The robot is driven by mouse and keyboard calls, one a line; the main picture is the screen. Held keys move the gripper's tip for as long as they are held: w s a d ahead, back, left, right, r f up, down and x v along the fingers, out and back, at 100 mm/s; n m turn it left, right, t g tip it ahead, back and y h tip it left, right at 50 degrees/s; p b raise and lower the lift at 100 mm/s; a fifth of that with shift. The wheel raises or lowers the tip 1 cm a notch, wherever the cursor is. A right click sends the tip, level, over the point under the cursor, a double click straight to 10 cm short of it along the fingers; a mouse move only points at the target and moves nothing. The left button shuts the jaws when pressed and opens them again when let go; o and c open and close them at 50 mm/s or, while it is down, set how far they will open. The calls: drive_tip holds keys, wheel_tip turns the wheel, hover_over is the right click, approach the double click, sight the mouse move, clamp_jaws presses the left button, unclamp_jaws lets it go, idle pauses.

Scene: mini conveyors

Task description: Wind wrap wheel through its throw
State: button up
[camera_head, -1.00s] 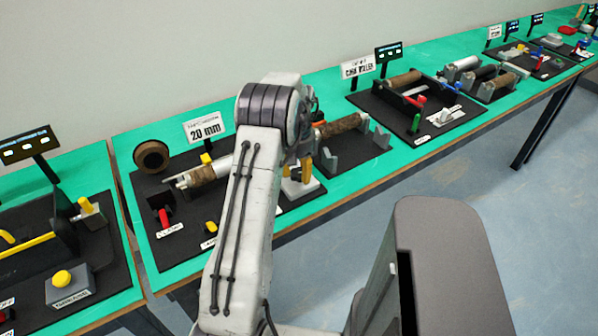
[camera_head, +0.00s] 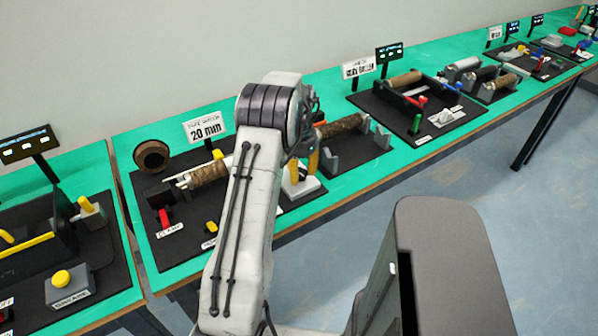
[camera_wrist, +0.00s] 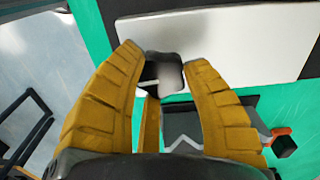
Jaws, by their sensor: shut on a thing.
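A red clamp lever (camera_head: 164,217) stands at the front left.
A brown ring (camera_head: 152,157) stands at the back left. A second brown roll (camera_head: 340,126) rests on grey supports right of my arm. A yellow button box (camera_head: 66,288) is on the left board. Other stations fill the bench to the right.

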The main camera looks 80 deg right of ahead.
drive_tip(key=m, duration=0.6)
drive_tip(key=shift+s+d+r+m, duration=0.15)
drive_tip(key=shift+d+m, duration=0.05)
drive_tip(key=shift+m, duration=0.1)
drive_tip(key=m, duration=0.6)
drive_tip(key=shift+a, duration=0.1)
drive_tip(key=m, duration=0.6)
drive_tip(key=shift+a+m, duration=0.1)
drive_tip(key=shift+m, duration=0.3)
drive_tip(key=m, duration=0.4)
drive_tip(key=shift+a+f, duration=0.15)
drive_tip(key=shift+f, duration=0.05)
drive_tip(key=shift+a+m, duration=0.1)
drive_tip(key=shift+m, duration=1)
drive_tip(key=shift+f, duration=0.1)
drive_tip(key=o, duration=1.2)
